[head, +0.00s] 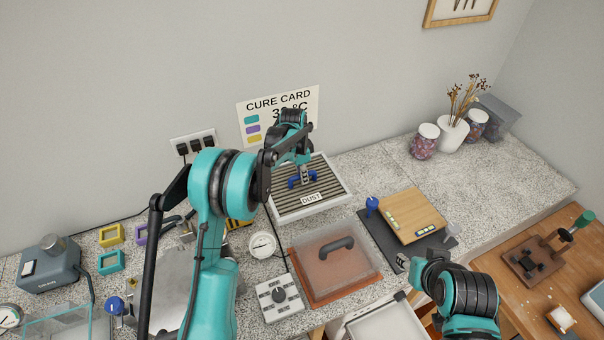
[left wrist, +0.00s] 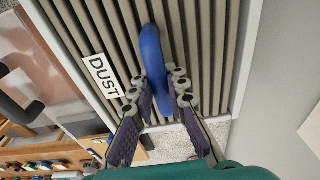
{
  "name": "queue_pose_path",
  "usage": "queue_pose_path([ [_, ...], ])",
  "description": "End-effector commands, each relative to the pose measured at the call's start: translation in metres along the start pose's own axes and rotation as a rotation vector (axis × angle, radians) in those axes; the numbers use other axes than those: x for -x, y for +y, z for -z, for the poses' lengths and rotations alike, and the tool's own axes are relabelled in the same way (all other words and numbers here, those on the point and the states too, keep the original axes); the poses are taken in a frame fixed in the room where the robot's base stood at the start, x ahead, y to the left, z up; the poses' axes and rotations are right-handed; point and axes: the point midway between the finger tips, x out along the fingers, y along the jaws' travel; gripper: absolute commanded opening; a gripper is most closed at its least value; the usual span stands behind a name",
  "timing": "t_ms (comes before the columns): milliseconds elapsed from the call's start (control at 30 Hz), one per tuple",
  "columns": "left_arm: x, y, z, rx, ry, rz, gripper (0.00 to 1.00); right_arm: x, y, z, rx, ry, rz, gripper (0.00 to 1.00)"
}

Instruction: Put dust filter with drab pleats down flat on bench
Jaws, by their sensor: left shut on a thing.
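The dust filter (head: 335,183) has a white frame, drab pleats, a DUST label and a blue handle. In the head view it lies roughly level at the back of the speckled bench (head: 375,160), below the cure card; I cannot tell whether its underside touches the bench. My left gripper (head: 304,178) is above it, shut on the blue handle (left wrist: 152,55). In the left wrist view its fingers (left wrist: 165,88) sit either side of the handle, over the pleats. My right gripper (head: 404,264) is small at the lower right, its jaws unclear.
A clear-lidded orange tray (head: 335,262) and a gauge (head: 262,245) stand in front of the filter. A dark mat with a wooden board (head: 413,215) lies to its right. Jars (head: 424,142) and a vase stand farther right. Bare bench lies between filter and jars.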

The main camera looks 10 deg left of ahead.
Motion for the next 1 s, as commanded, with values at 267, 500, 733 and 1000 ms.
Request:
queue_pose_path([
  [267, -0.029, 0.000, -0.003, 0.000, 0.000, 0.000, 0.00, -0.012, 0.000, -0.009, 0.000, 0.000, 0.000, 0.40],
  [500, -0.051, 0.000, -0.006, 0.000, 0.000, 0.000, 0.00, -0.021, 0.000, -0.015, 0.000, 0.000, 0.000, 0.40],
  [733, -0.074, 0.000, -0.009, 0.000, 0.000, 0.000, 0.00, -0.036, 0.000, -0.026, 0.000, 0.000, 0.000, 0.40],
  [1000, -0.093, 0.000, -0.011, 0.000, 0.000, 0.000, 0.00, -0.048, 0.000, -0.034, 0.000, 0.000, 0.000, 0.40],
])
